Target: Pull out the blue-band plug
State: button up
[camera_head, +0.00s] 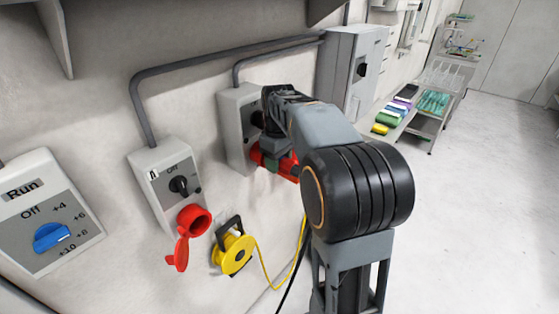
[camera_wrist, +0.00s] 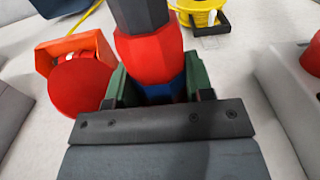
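The blue-band plug (camera_wrist: 155,55) is red with a blue band (camera_wrist: 160,92) and a dark grey end. It shows at the top middle of the wrist view. My gripper (camera_wrist: 160,88) has its green fingers against both sides of the plug at the band. In the head view my gripper (camera_head: 271,165) is at the red parts below the middle switch box (camera_head: 236,115), partly hidden by my arm. An orange-red housing with a round red lid (camera_wrist: 82,88) is just left of the plug in the wrist view. I cannot tell whether the plug is seated in a socket.
A second switch box (camera_head: 160,165) with an open red socket (camera_head: 192,220) is to the left. A yellow cable reel (camera_head: 233,255) is below it. A blue-knob panel (camera_head: 52,238) is at far left. Floor on the right is clear; a loaded cart (camera_head: 428,128) stands behind.

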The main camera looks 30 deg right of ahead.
aim_at(294, 166)
jog(key=c, duration=0.4)
jog(key=shift+c, duration=0.2)
jog(key=shift+s, duration=0.1)
jog(key=shift+s+d+b, duration=0.25)
jog(key=shift+s+d, duration=0.1)
jog(key=shift+s, duration=0.35)
jog(key=shift+s+d+b, duration=0.3)
jog(key=shift+s, duration=0.4)
jog(key=shift+s+d+b, duration=0.25)
jog(key=shift+s+d, duration=0.1)
jog(key=shift+s, duration=0.35)
jog(key=shift+s+d, duration=0.1)
jog(key=shift+s, duration=0.1)
jog(key=shift+s+d+b, duration=0.25)
jog(key=shift+s+d, duration=0.15)
jog(key=shift+s, duration=0.5)
jog(key=shift+s+d+b, duration=0.3)
jog(key=shift+s+d, duration=0.1)
jog(key=shift+s, duration=0.45)
jog(key=shift+s+d+b, duration=0.25)
jog(key=shift+s+d, duration=0.15)
jog(key=shift+s, duration=0.5)
